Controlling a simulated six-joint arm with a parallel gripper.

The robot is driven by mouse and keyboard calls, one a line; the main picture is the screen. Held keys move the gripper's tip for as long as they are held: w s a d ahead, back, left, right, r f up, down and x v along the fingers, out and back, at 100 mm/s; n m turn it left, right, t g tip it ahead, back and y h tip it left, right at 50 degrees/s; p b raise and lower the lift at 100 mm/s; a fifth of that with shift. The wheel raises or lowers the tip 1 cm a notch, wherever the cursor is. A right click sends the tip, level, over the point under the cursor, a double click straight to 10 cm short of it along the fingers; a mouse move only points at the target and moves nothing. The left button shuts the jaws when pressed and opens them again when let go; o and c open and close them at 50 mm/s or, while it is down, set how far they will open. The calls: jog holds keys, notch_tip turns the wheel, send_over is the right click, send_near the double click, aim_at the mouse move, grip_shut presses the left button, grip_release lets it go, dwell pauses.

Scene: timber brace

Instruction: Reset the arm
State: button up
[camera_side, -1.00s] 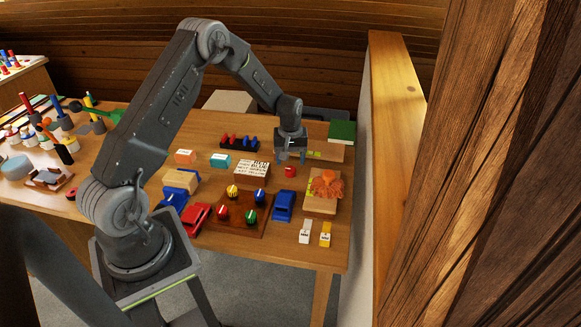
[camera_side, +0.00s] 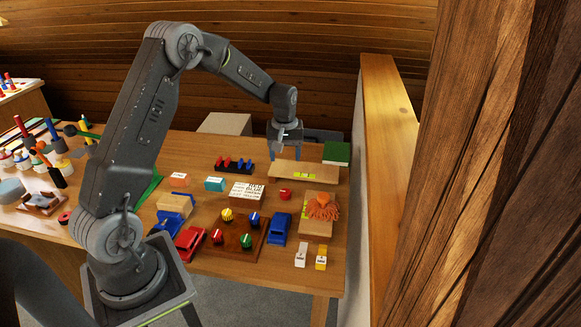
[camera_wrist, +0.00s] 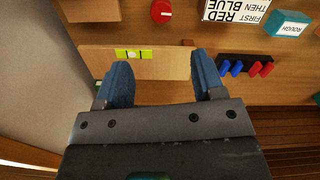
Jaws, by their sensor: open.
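My gripper (camera_side: 285,153) is open and empty, with blue-grey fingers. In the side view it hangs above the back of the table, near the left end of a pale wooden board (camera_side: 318,174) with a yellow-green level vial. In the wrist view my gripper (camera_wrist: 155,85) has its fingers spread apart, overlapping the near edge of the same board (camera_wrist: 165,62) in the picture. Nothing is between the fingertips except the view of the board below.
A red knob (camera_side: 285,194), a lettered block (camera_side: 246,191), a teal block (camera_side: 215,184) and a rack of red and blue pegs (camera_side: 234,165) lie nearby. A green block (camera_side: 336,153) is behind. A pale wall with a wooden top (camera_side: 388,120) borders the right.

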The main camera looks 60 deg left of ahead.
jog(key=s+d+r+m+t, duration=0.1)
jog(key=s+d+r+m, duration=0.2)
jog(key=s+d+r, duration=0.4)
jog(key=s+d+r+m+t, duration=0.2)
jog(key=d+r, duration=0.3)
jog(key=r, duration=0.3)
jog(key=s+d+r+m+t, duration=0.1)
jog(key=s+d+m, duration=0.2)
jog(key=s, duration=0.5)
jog(key=s+d+r+m+t, duration=0.1)
jog(key=s+d+r+m, duration=0.1)
jog(key=s+d, duration=0.3)
jog(key=s+m, duration=0.1)
jog(key=s, duration=0.2)
jog(key=shift+s+d+r+t, duration=0.2)
jog(key=shift+s+d+t, duration=0.1)
jog(key=shift+d, duration=0.1)
jog(key=shift+w, duration=0.1)
